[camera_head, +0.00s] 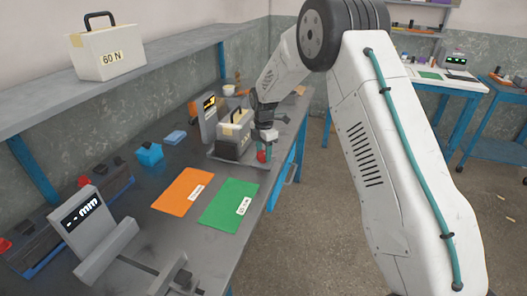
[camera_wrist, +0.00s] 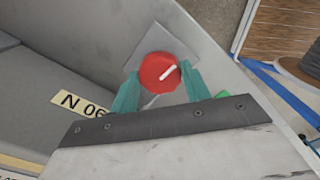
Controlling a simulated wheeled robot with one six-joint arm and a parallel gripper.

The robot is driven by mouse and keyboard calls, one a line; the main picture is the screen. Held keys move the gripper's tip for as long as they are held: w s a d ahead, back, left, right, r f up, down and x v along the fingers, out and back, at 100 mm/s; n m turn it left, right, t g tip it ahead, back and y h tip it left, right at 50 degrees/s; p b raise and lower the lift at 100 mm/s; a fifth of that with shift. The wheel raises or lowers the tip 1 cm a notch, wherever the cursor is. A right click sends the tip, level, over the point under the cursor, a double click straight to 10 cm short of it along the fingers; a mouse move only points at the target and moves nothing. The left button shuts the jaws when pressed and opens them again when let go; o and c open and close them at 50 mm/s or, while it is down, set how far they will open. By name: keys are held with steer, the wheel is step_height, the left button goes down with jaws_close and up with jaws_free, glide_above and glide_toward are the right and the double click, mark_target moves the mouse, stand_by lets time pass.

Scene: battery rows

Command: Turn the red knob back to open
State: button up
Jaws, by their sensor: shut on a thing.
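The red knob (camera_wrist: 158,72) is a round disc with a white pointer line, set on a grey square plate (camera_wrist: 185,45). In the wrist view its line slants up to the right. My gripper (camera_wrist: 157,88) has its two teal fingers on either side of the knob, shut on it. In the head view my gripper (camera_head: 264,148) reaches down to the knob (camera_head: 262,156) at the bench's right edge, and the knob is partly hidden by the fingers.
A grey box with a handle (camera_head: 233,137) stands left of my gripper, with a display unit (camera_head: 207,118) behind it. Orange (camera_head: 183,191) and green (camera_head: 229,205) sheets lie nearer on the bench. A "60 N" box (camera_head: 107,55) sits on the shelf (camera_head: 150,72).

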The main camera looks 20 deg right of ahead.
mark_target(263, 153)
steer(key=shift+w+r+n, duration=0.1)
steer(key=shift+r+n, duration=0.05)
steer(key=shift+n, duration=0.45)
steer(key=o, duration=1)
step_height(263, 153, up, 8)
steer(key=shift+f, duration=0.2)
